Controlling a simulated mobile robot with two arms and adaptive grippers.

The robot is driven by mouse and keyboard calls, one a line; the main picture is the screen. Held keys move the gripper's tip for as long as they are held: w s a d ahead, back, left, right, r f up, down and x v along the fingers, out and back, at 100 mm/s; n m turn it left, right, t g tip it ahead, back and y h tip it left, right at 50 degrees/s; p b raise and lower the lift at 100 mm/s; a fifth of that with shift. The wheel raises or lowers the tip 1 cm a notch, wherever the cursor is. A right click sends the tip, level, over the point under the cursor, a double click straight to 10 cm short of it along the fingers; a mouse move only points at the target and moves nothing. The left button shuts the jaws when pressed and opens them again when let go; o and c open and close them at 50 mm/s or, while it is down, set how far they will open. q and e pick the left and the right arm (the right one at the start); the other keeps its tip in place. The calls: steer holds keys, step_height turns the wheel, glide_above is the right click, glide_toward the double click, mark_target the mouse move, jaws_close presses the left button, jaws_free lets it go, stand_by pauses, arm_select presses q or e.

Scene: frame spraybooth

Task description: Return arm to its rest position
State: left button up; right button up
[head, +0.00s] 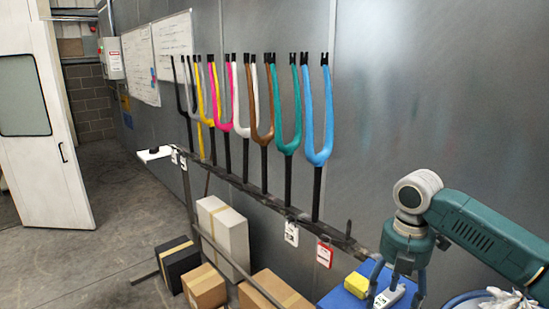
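My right arm comes in from the right edge in the head view. Its gripper (396,290) points down at the lower right, with its fingers spread apart. A small white device (388,297) with a dark green display shows between the fingers, over a blue surface (338,299). I see no finger closed on it, but the fingertips are partly cut off by the bottom edge, so I cannot tell whether they touch it. My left gripper and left arm are not in view.
A yellow block (357,285) lies on the blue surface. Several coloured bicycle forks (320,120) stand on a rack rail (270,200) along the grey wall. Cardboard boxes (204,287) and a tall white box (224,235) stand below. The floor at left, near an open white door (45,130), is clear.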

steer(key=s+a+f+m+t+y, duration=0.35)
steer(key=s+a+f+m, duration=0.75)
steer(key=s+a+f, duration=0.8)
steer(key=s+d+f+m+h, duration=0.3)
steer(key=s+d+m, duration=0.7)
steer(key=d+m, duration=0.15)
step_height(320, 180, down, 29)
steer(key=s+d+g+b, duration=0.1)
steer(key=s+b, duration=0.1)
steer(key=b, duration=0.3)
arm_select(q)
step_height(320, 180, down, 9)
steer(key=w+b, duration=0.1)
steer(key=b, duration=0.3)
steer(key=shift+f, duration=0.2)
arm_select(e)
steer(key=s+d+f, duration=0.1)
steer(key=s+f, duration=0.7)
steer(key=f, duration=0.3)
steer(key=s+d+f+g, duration=0.1)
steer(key=s+d+f, duration=0.1)
steer(key=s+f, duration=0.7)
step_height(320, 180, down, 3)
steer(key=shift+s+d+r, duration=0.1)
steer(key=shift+s+d, duration=0.1)
